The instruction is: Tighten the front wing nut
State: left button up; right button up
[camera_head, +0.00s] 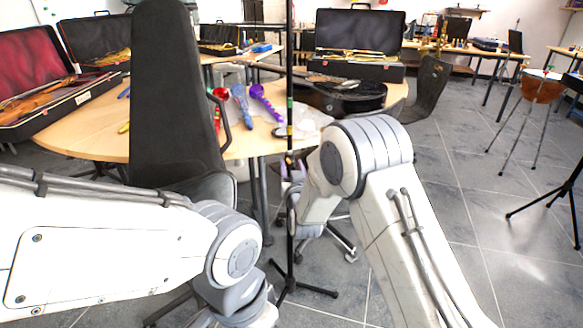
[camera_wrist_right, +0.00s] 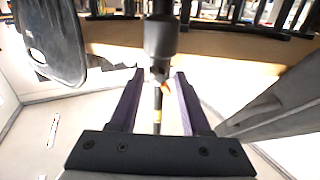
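A thin black stand pole (camera_head: 290,60) rises upright in the middle of the head view, with small coloured bands on it. My right gripper (camera_head: 292,172) is at this pole, partly hidden by my right arm. In the right wrist view my right gripper (camera_wrist_right: 157,85) is open, its two purple fingers apart on either side of the pole. A dark collar (camera_wrist_right: 161,38) on the pole sits just beyond the fingertips. A small pale and orange part below it may be the wing nut; its shape is too small to tell. My left forearm shows, but its gripper is out of frame.
A black chair (camera_head: 172,95) stands left of the pole. A wooden table (camera_head: 85,138) behind carries open instrument cases, a black guitar (camera_head: 340,97) and colourful small instruments. The stand's tripod feet (camera_head: 315,290) spread on the grey tiled floor.

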grip_shut()
jog(key=m+b, duration=0.4)
jog(key=m, duration=0.2)
jog(key=shift+f, duration=0.1)
jog(key=m+b, duration=0.5)
jog(key=m, duration=0.1)
jog(key=shift+m+b, duration=0.3)
jog(key=shift+b, duration=0.05)
jog(key=m+b, duration=1)
jog(key=b, duration=0.1)
jog(key=shift+d, duration=0.1)
jog(key=shift+m+b, duration=0.9)
jog(key=shift+m, duration=0.2)
